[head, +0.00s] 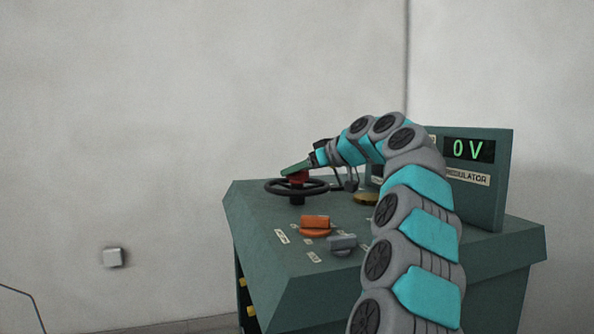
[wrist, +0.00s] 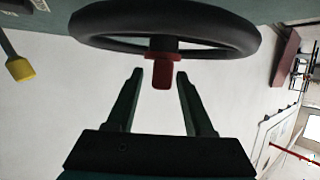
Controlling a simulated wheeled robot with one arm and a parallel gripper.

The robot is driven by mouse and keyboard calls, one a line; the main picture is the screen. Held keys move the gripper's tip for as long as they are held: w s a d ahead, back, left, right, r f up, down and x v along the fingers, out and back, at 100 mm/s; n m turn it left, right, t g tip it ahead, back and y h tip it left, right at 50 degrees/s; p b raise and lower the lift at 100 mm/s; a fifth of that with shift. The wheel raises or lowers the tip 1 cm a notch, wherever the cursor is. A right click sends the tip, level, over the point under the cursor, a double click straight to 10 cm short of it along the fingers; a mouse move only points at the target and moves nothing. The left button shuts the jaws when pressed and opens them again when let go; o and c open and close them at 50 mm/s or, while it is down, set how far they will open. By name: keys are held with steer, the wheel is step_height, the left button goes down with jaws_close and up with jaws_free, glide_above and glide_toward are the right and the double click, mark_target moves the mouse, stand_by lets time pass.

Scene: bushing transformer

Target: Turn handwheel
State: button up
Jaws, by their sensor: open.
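The black handwheel (head: 318,190) lies flat on top of the green console, on a short dark hub. A red handle (head: 298,177) stands up from it. My gripper (head: 292,169) is over the handwheel at the red handle, its fingers reaching left in the head view. In the wrist view the handwheel (wrist: 215,42) spans the top, and the red handle (wrist: 161,75) sits between the two open fingertips (wrist: 159,73). Gaps show on both sides of the handle, so the fingers do not appear to touch it.
The green console (head: 255,225) also carries an orange knob (head: 315,225) and a grey knob (head: 342,243) in front of the wheel. A raised panel with a display (head: 468,150) reading 0 V stands at the right. My arm covers part of the console top.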

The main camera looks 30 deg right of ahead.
mark_target(320, 187)
steer(key=shift+v, duration=3.9)
steer(key=shift+s+f, duration=0.1)
